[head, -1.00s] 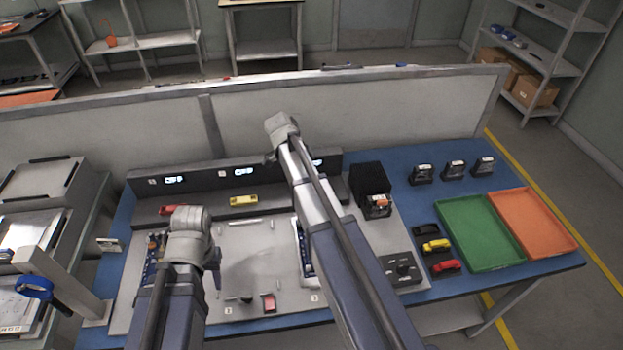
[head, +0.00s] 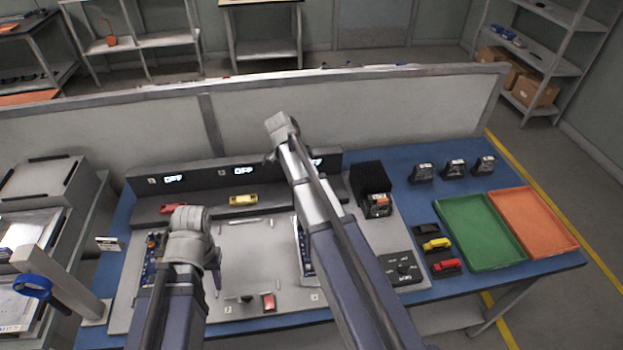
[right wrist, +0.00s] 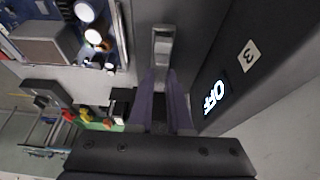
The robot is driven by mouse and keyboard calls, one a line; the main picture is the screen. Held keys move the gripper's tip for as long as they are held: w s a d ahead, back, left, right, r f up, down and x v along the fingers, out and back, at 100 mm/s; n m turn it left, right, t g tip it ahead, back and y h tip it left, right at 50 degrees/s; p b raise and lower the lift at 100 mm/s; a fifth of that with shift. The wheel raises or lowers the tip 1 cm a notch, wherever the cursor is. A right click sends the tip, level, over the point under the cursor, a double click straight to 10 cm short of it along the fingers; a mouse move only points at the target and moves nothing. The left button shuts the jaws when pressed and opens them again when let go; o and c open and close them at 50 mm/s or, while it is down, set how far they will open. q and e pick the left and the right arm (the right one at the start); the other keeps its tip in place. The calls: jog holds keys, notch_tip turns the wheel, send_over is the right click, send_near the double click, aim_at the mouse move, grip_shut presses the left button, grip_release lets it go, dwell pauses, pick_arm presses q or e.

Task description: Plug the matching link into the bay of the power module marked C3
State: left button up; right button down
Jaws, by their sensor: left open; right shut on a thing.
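A long dark grey housing (head: 212,183) with lit displays stands at the back of the blue table. A red link (head: 173,209) and a yellow link (head: 243,199) sit along its front; the displays above them read OFF. In the right wrist view, the display marked 3 (right wrist: 214,96) also reads OFF. My right gripper (right wrist: 163,76) is shut on a small grey piece (right wrist: 163,45) beside this housing; whether it touches is unclear. My right arm hides this spot in the head view. My left gripper (head: 214,258) is open over the board's left part. No C3 mark is legible.
Black, yellow (head: 436,244) and red (head: 446,265) pieces lie left of a green tray (head: 480,232) and an orange tray (head: 533,222). Several black modules (head: 455,168) stand behind.

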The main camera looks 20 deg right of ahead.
pick_arm(q)
jog(key=shift+f+b, duration=0.4)
jog(key=shift+f, duration=0.1)
pick_arm(e)
jog(key=shift+f, duration=0.5)
dwell(0.5)
jog(key=shift+c, duration=0.6)
grip_release()
pick_arm(q)
jog(key=shift+r, duration=0.15)
pick_arm(e)
jog(key=shift+r, duration=0.15)
jog(key=shift+r+p, duration=3.45)
jog(key=shift+p, duration=0.1)
pick_arm(q)
notch_tip(320, 180, up, 7)
pick_arm(e)
jog(key=shift+s+f, duration=0.1)
